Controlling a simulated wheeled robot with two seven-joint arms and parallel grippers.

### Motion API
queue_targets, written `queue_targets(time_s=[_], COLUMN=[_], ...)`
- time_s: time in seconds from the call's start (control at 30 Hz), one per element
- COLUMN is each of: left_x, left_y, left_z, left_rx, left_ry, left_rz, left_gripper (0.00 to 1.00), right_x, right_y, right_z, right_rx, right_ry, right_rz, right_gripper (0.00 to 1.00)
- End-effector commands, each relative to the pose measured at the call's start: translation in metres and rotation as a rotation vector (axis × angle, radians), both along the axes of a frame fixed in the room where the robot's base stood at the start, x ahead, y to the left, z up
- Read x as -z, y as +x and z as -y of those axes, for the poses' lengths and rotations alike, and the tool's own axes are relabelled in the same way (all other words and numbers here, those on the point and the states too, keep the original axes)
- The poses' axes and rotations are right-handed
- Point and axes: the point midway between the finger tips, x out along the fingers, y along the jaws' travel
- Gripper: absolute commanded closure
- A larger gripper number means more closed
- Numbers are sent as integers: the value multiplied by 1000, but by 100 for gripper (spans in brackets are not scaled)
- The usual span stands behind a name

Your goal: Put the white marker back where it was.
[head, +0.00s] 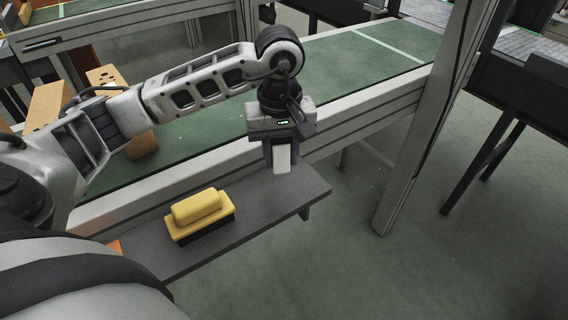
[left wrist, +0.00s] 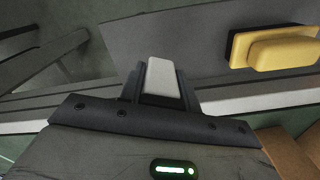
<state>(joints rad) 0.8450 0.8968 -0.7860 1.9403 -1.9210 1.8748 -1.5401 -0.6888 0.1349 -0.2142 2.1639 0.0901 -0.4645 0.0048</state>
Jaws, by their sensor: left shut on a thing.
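My left gripper (head: 281,160) is shut on the white marker (head: 282,162), a pale block-like shape that points down between the fingers. In the left wrist view the white marker (left wrist: 160,78) shows between the two dark fingers (left wrist: 160,95). The gripper is over the right part of a narrow grey shelf (head: 262,208). I cannot tell whether the marker's lower end touches the shelf. The upper part of the marker is hidden by the gripper. My right gripper is not in view.
A yellow eraser with a black base (head: 198,207) sits on the shelf left of the gripper; it also shows in the left wrist view (left wrist: 280,50). An orange thing (head: 115,246) shows at the shelf's left. A green conveyor (head: 210,130) with a pale frame runs behind. Cardboard boxes (head: 45,105) stand far left.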

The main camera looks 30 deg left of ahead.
Motion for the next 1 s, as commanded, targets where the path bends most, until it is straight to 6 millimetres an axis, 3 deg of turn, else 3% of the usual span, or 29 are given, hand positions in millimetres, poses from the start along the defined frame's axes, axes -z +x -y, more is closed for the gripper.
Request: queue_targets(time_s=[0.4, 0.8, 0.83, 0.9, 1.0], left_x=[41, 48, 47, 46, 46], left_y=[10, 10, 10, 10, 10], left_z=[1, 1, 1, 1, 1], left_rx=[1, 1, 1, 1, 1], left_ry=[0, 1, 1, 0, 0], left_rz=[-1, 1, 1, 0, 0], left_gripper=[82, 82, 62, 46, 46], right_x=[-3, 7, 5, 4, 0], right_y=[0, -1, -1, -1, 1], right_z=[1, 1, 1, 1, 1], right_rx=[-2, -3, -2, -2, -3], right_ry=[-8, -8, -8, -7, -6], right_rz=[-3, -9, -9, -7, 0], right_gripper=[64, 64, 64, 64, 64])
